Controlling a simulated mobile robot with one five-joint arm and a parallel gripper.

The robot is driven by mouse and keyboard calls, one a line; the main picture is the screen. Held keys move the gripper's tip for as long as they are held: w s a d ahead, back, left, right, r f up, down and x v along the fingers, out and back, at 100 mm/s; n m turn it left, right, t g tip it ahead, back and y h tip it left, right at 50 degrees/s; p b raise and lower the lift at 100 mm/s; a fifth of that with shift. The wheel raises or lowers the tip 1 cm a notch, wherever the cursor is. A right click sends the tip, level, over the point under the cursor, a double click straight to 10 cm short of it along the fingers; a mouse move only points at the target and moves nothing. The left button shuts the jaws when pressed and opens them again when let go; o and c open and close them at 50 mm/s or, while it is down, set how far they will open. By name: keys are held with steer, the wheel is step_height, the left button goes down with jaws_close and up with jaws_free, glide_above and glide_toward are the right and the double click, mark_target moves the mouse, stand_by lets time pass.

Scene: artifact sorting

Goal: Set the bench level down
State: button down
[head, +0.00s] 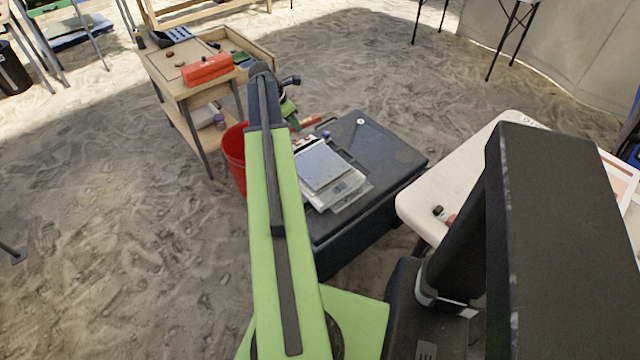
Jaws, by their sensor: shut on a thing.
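My green arm reaches forward over the black case, and my gripper (295,122) is at its far end, partly hidden behind the arm. A short red bar (311,121), which looks like the bench level, shows at the gripper's tip. My gripper is shut on it, above the far left part of the black case (385,150). Most of the bar's length is hidden, and I cannot tell whether it touches the case.
A scale with a silver plate (322,166) sits on the case's left part. A red bucket (234,158) stands left of the case. A wooden cart (180,90) carries a red box (207,69). A white table (440,190) is at right. The case's right part is mostly clear.

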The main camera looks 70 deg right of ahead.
steer(key=w+d+f+n+b, duration=0.1)
steer(key=w+d+f+b, duration=0.1)
steer(key=w+f+b, duration=0.4)
steer(key=b, duration=0.5)
glide_above(314, 168)
steer(key=a, duration=0.2)
steer(key=f, duration=0.7)
steer(key=shift+w+d+f, duration=0.2)
steer(key=shift+w+d, duration=0.05)
steer(key=shift+w, duration=0.15)
step_height(314, 168, down, 4)
steer(key=b, duration=0.4)
steer(key=shift+f, duration=0.2)
steer(key=shift+r, duration=0.25)
steer(key=shift+f, duration=0.25)
steer(key=c, duration=1.2)
jaws_free()
steer(key=shift+r, duration=0.1)
steer(key=p+v, duration=1.1)
steer(key=v, duration=0.1)
steer(key=shift+a, duration=0.2)
